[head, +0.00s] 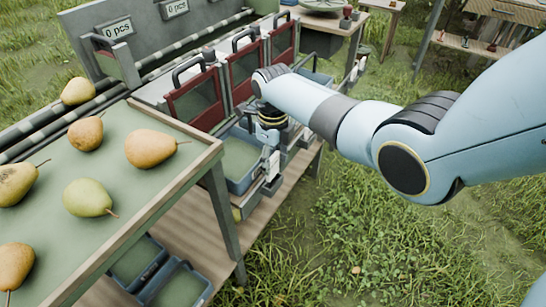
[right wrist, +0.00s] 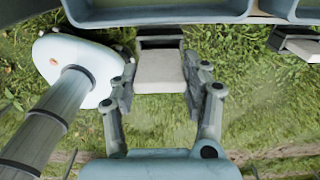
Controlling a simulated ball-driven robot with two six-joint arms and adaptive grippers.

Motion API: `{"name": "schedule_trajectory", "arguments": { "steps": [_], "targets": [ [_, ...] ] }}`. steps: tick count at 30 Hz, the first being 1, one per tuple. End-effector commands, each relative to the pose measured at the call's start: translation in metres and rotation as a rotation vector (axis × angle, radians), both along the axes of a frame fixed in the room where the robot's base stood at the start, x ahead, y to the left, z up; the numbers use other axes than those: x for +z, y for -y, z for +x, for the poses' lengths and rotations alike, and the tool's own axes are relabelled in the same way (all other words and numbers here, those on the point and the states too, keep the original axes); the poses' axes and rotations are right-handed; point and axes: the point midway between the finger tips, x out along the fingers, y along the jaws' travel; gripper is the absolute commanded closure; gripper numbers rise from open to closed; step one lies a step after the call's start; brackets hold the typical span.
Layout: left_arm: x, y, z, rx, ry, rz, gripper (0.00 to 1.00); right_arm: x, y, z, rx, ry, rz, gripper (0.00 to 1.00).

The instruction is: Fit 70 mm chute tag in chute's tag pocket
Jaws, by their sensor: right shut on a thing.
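My right gripper (head: 270,172) is low at the front of the row of blue chutes or bins in the head view. In the right wrist view its two fingers (right wrist: 160,88) are shut on the sides of a pale grey flat tag (right wrist: 160,75). The tag's far edge is at a dark slot-like pocket (right wrist: 160,38) below the rim of a blue chute (right wrist: 160,12). I cannot tell whether the edge is inside the pocket or just in front of it. The gripper and wrist largely hide the tag in the head view. My left gripper is not in view.
Another dark holder with a pale plate (right wrist: 299,46) shows at the right in the wrist view. Red-framed gates (head: 196,98) stand behind the bins. A sorting table (head: 140,195) with several pears is at the left. Open grass (head: 370,240) lies in front.

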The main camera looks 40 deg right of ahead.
Motion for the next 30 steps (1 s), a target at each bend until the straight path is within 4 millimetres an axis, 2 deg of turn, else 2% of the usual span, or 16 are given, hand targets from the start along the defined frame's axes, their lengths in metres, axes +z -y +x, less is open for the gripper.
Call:
{"name": "schedule_trajectory", "arguments": {
  "steps": [14, 30],
  "targets": [
    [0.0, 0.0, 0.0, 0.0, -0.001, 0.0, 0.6, -0.001, 0.0, 0.0, 0.0, 0.001, 0.0, 0.8],
    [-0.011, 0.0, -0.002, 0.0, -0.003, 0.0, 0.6, -0.018, 0.0, 0.001, 0.0, 0.001, 0.0, 0.8]
  ]
}}
